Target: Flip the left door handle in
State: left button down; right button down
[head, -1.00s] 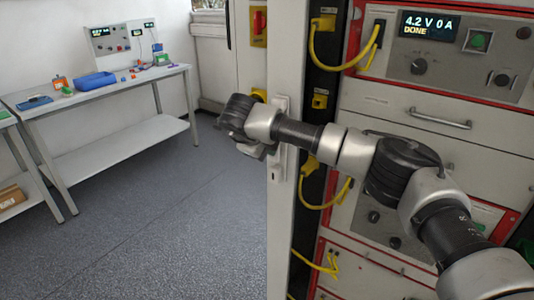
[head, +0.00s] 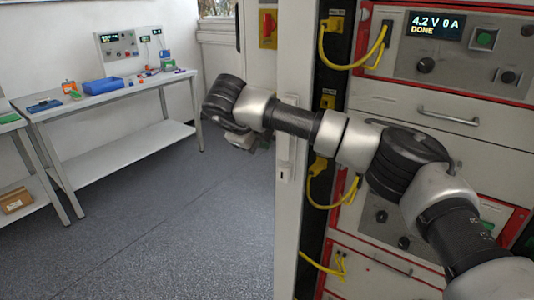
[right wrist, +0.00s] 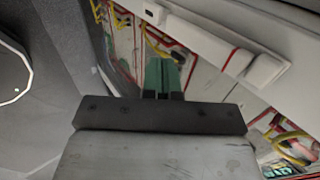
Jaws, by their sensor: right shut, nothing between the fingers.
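The open left door (head: 290,240) is a tall white panel, seen narrowly in the head view. Its pale handle fitting (head: 288,165) is on that panel, partly covered above by my right arm. In the right wrist view, the long pale handle fitting (right wrist: 265,68) runs diagonally along the door at upper right. I cannot tell whether its lever lies fully in. My right gripper (head: 242,142) is left of the door in the head view, mostly hidden behind its own wrist. Its green fingertips (right wrist: 162,76) are together and empty, apart from the handle. My left gripper is not in view.
The cycler cabinet (head: 440,100), with yellow cables and a display reading 4.2 V 0 A DONE, stands right of the door. A workbench (head: 100,97) with a blue tray (head: 103,85) is at the far left. The floor between is clear.

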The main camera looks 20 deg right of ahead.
jog(key=v, duration=0.4)
jog(key=shift+s+a+r, duration=0.15)
jog(key=shift+r, duration=0.05)
